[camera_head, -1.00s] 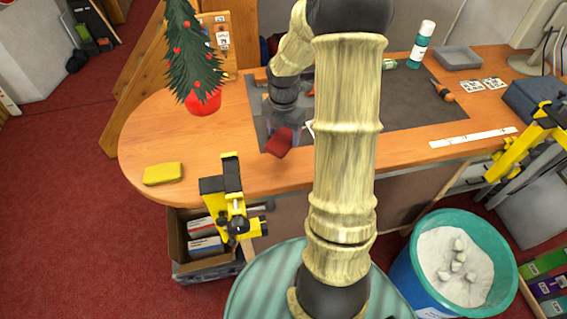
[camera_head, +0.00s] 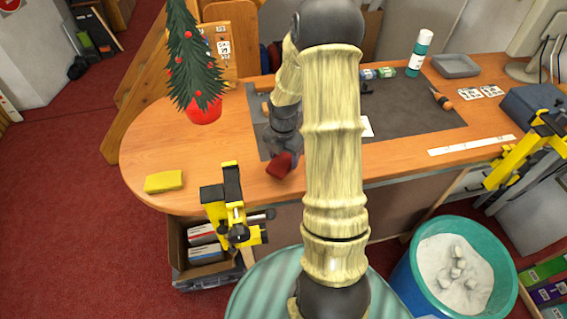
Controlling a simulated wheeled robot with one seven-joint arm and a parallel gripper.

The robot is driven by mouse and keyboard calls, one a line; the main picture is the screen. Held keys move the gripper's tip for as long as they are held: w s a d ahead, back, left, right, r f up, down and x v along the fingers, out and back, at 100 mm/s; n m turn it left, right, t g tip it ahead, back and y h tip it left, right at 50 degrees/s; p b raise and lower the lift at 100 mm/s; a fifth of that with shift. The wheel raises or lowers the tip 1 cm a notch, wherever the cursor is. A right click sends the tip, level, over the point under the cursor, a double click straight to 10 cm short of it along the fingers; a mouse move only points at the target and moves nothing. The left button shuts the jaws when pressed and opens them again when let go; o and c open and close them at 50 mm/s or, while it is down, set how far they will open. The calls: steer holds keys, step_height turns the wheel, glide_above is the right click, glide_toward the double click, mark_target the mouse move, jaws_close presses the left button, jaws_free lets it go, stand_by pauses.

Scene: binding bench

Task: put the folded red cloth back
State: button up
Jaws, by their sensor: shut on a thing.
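The folded red cloth (camera_head: 280,164) shows at the end of my arm, over the front edge of the dark bench mat. My gripper (camera_head: 284,150) is shut on the cloth and hides part of it. The fingers are small and partly covered by my own wrist. I cannot tell whether the cloth touches the mat or hangs just above it.
A yellow sponge (camera_head: 164,181) lies at the bench's left end, near a small tree in a red pot (camera_head: 204,110). A yellow clamp (camera_head: 230,208) grips the front edge. The dark mat (camera_head: 410,115) has bare room. A glue bottle (camera_head: 419,54) stands behind.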

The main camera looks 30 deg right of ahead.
mark_target(284, 159)
steer(key=shift+f+p, duration=0.35)
steer(key=shift+f, duration=1.5)
steer(key=shift+f, duration=0.1)
steer(key=o, duration=0.9)
steer(key=shift+o, duration=0.2)
step_height(284, 159, up, 12)
steer(key=shift+r+b, duration=0.15)
steer(key=shift+b, duration=0.95)
